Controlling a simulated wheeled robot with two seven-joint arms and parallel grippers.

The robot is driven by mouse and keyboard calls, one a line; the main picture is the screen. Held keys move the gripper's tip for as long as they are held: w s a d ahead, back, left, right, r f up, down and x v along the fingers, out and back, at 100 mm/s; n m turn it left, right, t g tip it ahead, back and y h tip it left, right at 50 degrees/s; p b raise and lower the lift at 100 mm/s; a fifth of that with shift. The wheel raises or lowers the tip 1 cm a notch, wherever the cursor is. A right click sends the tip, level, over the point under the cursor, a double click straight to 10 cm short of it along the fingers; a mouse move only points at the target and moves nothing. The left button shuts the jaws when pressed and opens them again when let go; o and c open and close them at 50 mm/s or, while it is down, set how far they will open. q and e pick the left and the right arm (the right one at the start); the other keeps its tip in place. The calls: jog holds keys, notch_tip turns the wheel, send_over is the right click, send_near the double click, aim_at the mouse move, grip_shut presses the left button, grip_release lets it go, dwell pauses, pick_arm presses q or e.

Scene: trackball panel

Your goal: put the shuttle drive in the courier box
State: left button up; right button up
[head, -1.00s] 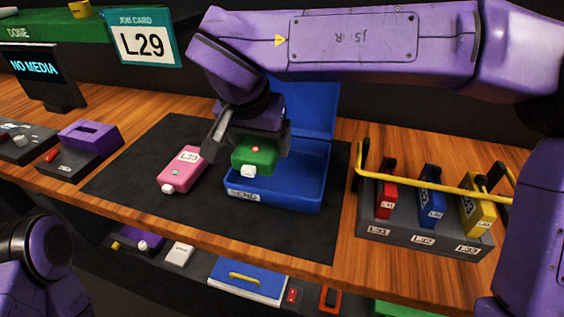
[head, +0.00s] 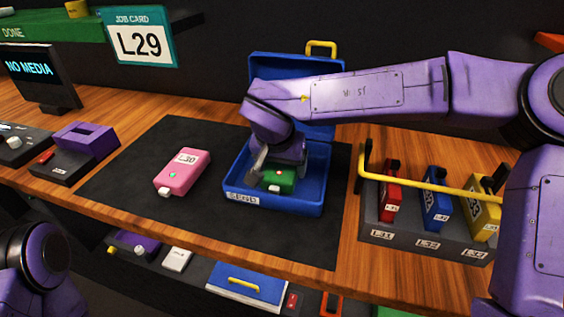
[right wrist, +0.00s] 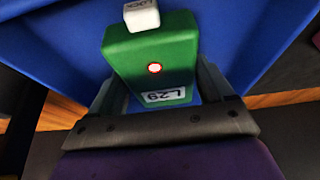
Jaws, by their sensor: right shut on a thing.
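The green drive (head: 280,180), labelled L29 with a small red light, is between the fingers of my right gripper (head: 277,177). It is inside the open blue courier box (head: 272,206), low over the floor. I cannot tell whether it touches the floor. In the right wrist view, the green drive (right wrist: 150,52) sits between both fingers, with a white end piece (right wrist: 141,14) pointing away. The box lid stands open at the back, partly hidden by my right arm. My left gripper is out of view; only part of my left arm shows at the lower left.
A pink drive (head: 183,170) labelled L30, with a green light, lies on the dark mat (head: 130,175) left of the box. A rack (head: 425,240) with red, blue and yellow drives and a yellow rail stands right. The screen (head: 30,68) reads NO MEDIA; the job card (head: 140,42) reads L29.

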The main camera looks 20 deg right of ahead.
jog(key=o, duration=1.2)
jog(key=shift+o, duration=0.2)
jog(key=p+v, duration=0.1)
jog(key=v, duration=1.1)
jog(key=shift+r, duration=0.2)
